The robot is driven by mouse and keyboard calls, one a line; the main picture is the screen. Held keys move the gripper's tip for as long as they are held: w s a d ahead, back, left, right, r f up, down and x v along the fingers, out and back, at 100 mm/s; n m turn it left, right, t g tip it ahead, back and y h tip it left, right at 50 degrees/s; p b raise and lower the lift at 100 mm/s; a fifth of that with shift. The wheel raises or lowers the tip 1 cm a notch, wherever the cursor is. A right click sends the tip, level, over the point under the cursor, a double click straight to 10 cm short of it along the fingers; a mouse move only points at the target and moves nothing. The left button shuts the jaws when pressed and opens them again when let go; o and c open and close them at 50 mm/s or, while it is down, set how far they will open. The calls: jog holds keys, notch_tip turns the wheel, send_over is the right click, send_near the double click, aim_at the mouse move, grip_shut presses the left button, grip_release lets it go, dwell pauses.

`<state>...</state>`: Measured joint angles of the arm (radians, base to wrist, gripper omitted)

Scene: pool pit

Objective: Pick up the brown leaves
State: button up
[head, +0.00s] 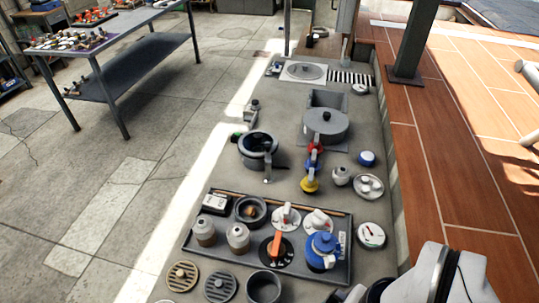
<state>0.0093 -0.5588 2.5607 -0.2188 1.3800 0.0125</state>
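A small brown patch, which may be the brown leaves (250,211), shows inside a round dark grey basket or cup (239,215). The cup stands in the upper left part of a dark grey tray (345,262) on the pit floor. The patch is too small to make out single leaves. Part of my white and dark arm shows at the bottom right edge, right of the tray. No fingertips of my gripper can be made out in this view.
The tray also holds two greyish jars (238,238), a valve with an orange handle (276,247) and a blue-topped unit (322,250). Two round grates (182,276) lie in front. A dark pot (258,147) and grey tank (326,125) stand behind. A tiled ledge (455,180) borders the right.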

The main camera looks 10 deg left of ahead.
dwell(0.4)
jog(key=c, duration=0.8)
jog(key=n+t+h, duration=0.1)
jog(key=n+t, duration=0.2)
jog(key=n, duration=0.5)
send_over(250, 211)
jog(key=s, duration=0.5)
notch_tip(250, 211, down, 6)
jog(key=shift+c, duration=0.2)
jog(key=x, duration=1)
jog(key=w+d+x, duration=0.1)
jog(key=x, duration=0.4)
jog(key=shift+d, duration=0.1)
